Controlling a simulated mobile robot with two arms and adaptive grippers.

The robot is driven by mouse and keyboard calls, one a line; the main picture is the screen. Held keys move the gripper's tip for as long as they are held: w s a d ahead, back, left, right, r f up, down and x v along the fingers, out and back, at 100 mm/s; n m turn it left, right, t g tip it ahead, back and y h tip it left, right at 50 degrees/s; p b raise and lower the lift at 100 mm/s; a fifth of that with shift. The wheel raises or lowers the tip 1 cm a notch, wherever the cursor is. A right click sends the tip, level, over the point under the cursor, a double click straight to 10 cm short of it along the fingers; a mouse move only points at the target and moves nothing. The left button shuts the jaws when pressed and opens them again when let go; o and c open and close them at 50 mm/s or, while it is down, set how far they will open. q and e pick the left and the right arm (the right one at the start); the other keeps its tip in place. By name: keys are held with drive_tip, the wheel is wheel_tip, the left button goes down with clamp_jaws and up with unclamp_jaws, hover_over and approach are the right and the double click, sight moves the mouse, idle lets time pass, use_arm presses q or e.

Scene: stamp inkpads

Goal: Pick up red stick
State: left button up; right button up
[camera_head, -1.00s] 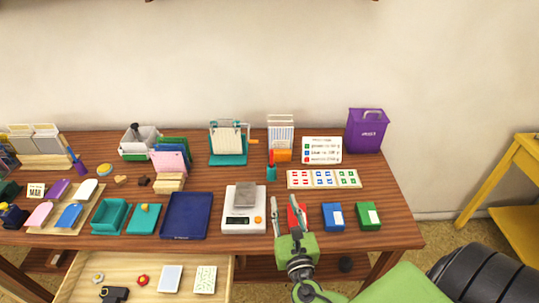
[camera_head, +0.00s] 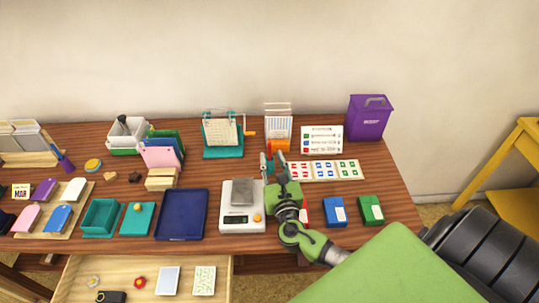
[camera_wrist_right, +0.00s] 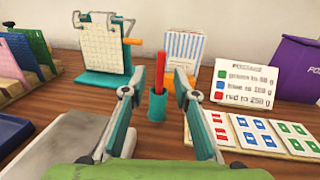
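The red stick (camera_wrist_right: 160,66) stands upright in a small teal cup (camera_wrist_right: 157,104) on the table. In the right wrist view it shows in the gap between my right gripper's fingers. My right gripper (camera_wrist_right: 159,82) is open and empty, with one finger on each side of the stick in the picture. The stick looks a little beyond the fingertips, and no contact shows. In the head view my right gripper (camera_head: 272,160) covers most of the cup and stick. My left gripper is not in view.
A white scale (camera_head: 238,222) lies left of my right gripper. A red, green and blue card strip (camera_head: 321,170) lies to its right. A teal press (camera_head: 223,147), an orange-based rack (camera_head: 278,130) and a sign (camera_head: 321,140) stand behind. A purple bin (camera_head: 369,118) is at the back right.

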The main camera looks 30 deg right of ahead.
sight(270, 150)
drive_tip(key=shift+w+d+r, duration=0.1)
drive_tip(key=shift+w+r, duration=0.05)
drive_tip(key=shift+w, duration=0.1)
drive_tip(key=x, duration=0.4)
drive_tip(key=shift+w+d+f+p, duration=0.15)
drive_tip(key=shift+w+f+p, duration=0.15)
drive_tip(key=shift+p, duration=0.1)
drive_tip(key=shift+s+r, duration=0.1)
drive_tip(key=shift+r, duration=0.05)
clamp_jaws()
